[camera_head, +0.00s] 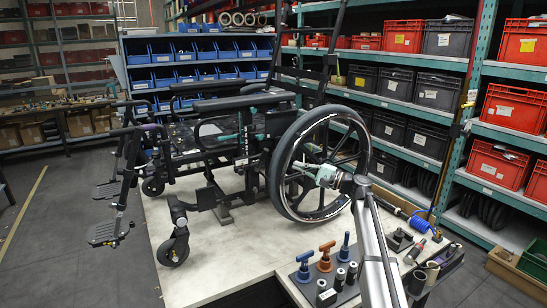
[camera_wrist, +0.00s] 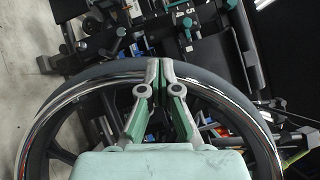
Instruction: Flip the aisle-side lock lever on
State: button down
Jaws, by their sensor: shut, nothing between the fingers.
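A black wheelchair (camera_head: 215,140) stands on the pale bench top, its large rear wheel (camera_head: 285,165) facing me. The rear wheel also shows in the wrist view (camera_wrist: 62,88), with its chrome rim below the tyre. My gripper (camera_head: 308,169) is in front of the spokes near the hub in the head view. In the wrist view, my gripper (camera_wrist: 161,62) has its green-and-grey fingers together with nothing between them; the tips overlap the top of the tyre. Dark frame parts with small teal pieces lie beyond the tips. I cannot tell which part is the aisle-side lock lever.
The bench (camera_head: 225,245) has clear room in front of the chair. A tool block with blue and orange handles (camera_head: 326,256) stands at the bench's near right. A coiled blue hose (camera_head: 419,222) lies at right. Shelves with red crates (camera_head: 505,105) stand behind, and blue bins (camera_head: 195,50) at the back.

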dwell(0.3)
jog(key=p+x, duration=0.4)
jog(key=x, duration=0.6)
jog(key=shift+d, duration=0.15)
